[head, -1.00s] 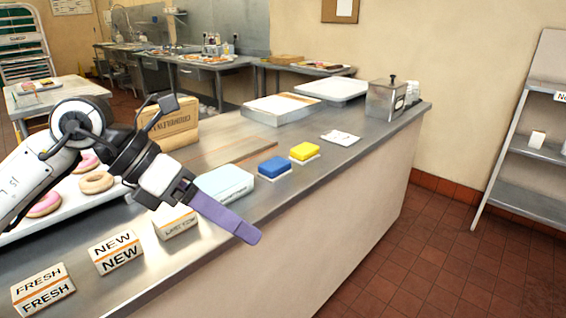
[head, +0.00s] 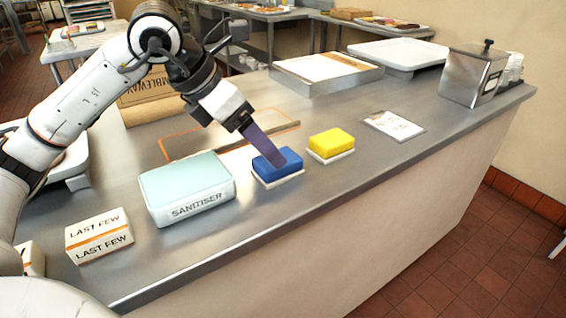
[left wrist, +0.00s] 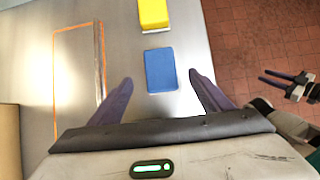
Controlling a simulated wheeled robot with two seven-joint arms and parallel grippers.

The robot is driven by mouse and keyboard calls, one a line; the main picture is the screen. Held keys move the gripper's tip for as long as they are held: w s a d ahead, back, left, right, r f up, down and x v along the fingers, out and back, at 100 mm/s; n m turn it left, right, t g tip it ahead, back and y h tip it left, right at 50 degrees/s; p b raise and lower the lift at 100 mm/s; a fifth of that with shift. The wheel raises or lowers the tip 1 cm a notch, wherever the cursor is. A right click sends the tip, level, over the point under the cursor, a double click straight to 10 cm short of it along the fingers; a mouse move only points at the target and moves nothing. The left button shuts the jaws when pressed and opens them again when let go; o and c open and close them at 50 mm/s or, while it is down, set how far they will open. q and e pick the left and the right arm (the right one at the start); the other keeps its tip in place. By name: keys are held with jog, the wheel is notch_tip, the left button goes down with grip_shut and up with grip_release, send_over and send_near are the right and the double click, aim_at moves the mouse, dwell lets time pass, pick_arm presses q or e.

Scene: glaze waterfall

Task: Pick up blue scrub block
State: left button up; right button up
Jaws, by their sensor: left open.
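The blue scrub block (head: 293,161) lies on a pale base on the steel counter, between the sanitiser box and a yellow block. My left gripper (head: 266,148) points down at it from above; one purple finger overlaps the block in the head view. In the left wrist view, the blue block (left wrist: 160,70) sits between the two spread, empty fingers (left wrist: 160,82), slightly ahead of the tips. Contact is not visible. My right gripper (left wrist: 280,80) shows small at the right of the left wrist view, its two fingers apart, away from the block.
The yellow block (head: 331,143) stands close to the right, the sanitiser box (head: 187,190) to the left. A card (head: 394,126) and a metal dispenser (head: 473,76) are farther right. An orange-outlined board (head: 185,146) lies behind. The counter's front edge is near.

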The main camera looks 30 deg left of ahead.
pick_arm(q)
jog(key=shift+x, duration=0.8)
jog(key=x, duration=0.4)
jog(key=shift+w+d+f, duration=0.15)
jog(key=shift+w+d, duration=0.05)
jog(key=shift+w+f, duration=0.2)
jog(key=shift+f, duration=0.05)
jog(key=c, duration=1.1)
jog(key=shift+c, duration=0.2)
